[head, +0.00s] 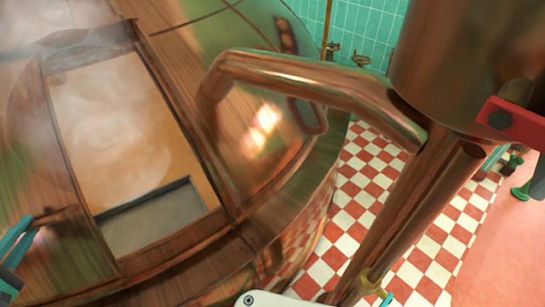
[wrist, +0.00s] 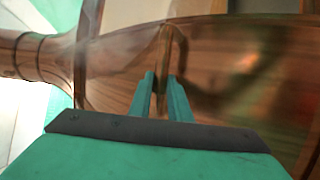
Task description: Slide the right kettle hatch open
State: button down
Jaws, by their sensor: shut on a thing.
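A large copper kettle (head: 265,175) fills the left and middle of the head view. A framed rectangular opening in its top shows steaming tan liquid (head: 125,125) and a grey inner surface (head: 150,220). The copper hatch (head: 30,160) appears to lie left of this opening, its outline blurred by steam and reflections. My teal gripper (head: 28,238) is at the lower left, at a small copper handle (head: 60,216). In the wrist view my gripper (wrist: 163,85) is shut on the upright handle (wrist: 168,50); the fingers partly hide it.
A thick bent copper pipe (head: 300,75) runs from the kettle top to a vertical copper column (head: 450,60) at right. A red bracket (head: 510,120) sits by the column. Red and white checkered floor (head: 365,190) and a green tiled wall (head: 365,30) lie beyond.

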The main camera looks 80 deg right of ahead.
jog(key=shift+d+r, duration=0.15)
jog(key=shift+r, duration=0.3)
jog(key=c, duration=1.9)
grip_release()
jog(key=shift+d, duration=0.1)
jog(key=shift+c, duration=0.2)
jog(key=o, duration=0.3)
jog(key=shift+d, duration=0.1)
jog(key=shift+f, duration=0.15)
jog(key=v, duration=1.1)
jog(key=shift+s+r, duration=0.2)
jog(key=shift+s, duration=0.05)
